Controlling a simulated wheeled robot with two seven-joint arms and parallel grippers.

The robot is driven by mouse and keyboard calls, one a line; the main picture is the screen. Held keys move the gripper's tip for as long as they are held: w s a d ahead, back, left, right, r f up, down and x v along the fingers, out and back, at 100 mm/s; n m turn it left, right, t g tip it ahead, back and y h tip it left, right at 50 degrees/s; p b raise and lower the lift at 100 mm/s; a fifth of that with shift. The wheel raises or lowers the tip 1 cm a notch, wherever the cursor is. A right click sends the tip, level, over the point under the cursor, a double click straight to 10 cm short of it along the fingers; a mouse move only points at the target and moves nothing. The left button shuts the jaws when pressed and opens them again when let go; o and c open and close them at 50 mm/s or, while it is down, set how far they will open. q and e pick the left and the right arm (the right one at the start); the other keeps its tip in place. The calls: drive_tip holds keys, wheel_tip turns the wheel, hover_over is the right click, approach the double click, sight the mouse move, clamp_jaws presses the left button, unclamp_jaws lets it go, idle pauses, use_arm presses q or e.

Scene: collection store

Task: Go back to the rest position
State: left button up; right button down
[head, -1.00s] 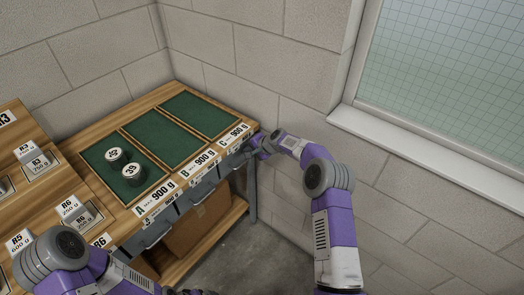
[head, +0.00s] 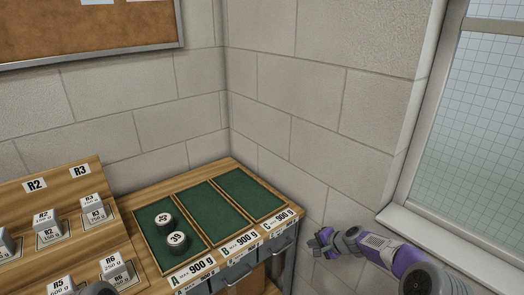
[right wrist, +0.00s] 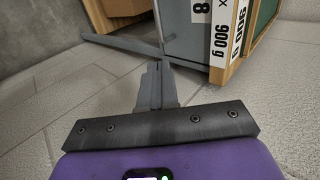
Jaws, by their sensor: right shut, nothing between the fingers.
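My right gripper (head: 324,241) is at the right of the head view, in the air beside the bench's right end and clear of it. In the right wrist view its fingers (right wrist: 156,82) are together and empty. My left gripper is not in view. Only a grey part of my left arm shows at the bottom edge of the head view.
The wooden bench (head: 172,183) has green trays A (head: 187,209), B (head: 213,210) and C (head: 250,193), with drawers below. Two round weights (head: 177,242) stand in tray A. A stepped rack (head: 75,180) holds labelled blocks at left. A window (head: 470,140) is at right.

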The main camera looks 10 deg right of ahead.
drive_tip(key=s+a+f+n+g, duration=0.2)
drive_tip(key=s+a+f, duration=0.2)
drive_tip(key=s+f, duration=0.3)
drive_tip(key=s+a+f+n+g, duration=0.1)
drive_tip(key=s+a+f+g, duration=0.1)
drive_tip(key=s+a+f, duration=0.5)
drive_tip(key=s+a+f+n+g, duration=0.1)
drive_tip(key=s+a+f+n, duration=0.1)
drive_tip(key=s, duration=0.9)
drive_tip(key=s+a+f+n+g+p, duration=0.1)
drive_tip(key=s+a+f+n+g, duration=0.1)
drive_tip(key=s, duration=1)
wheel_tip(320, 180, down, 2)
drive_tip(key=shift+s+a+n+h, duration=0.15)
drive_tip(key=shift+a+n+h, duration=0.35)
drive_tip(key=shift+n, duration=0.4)
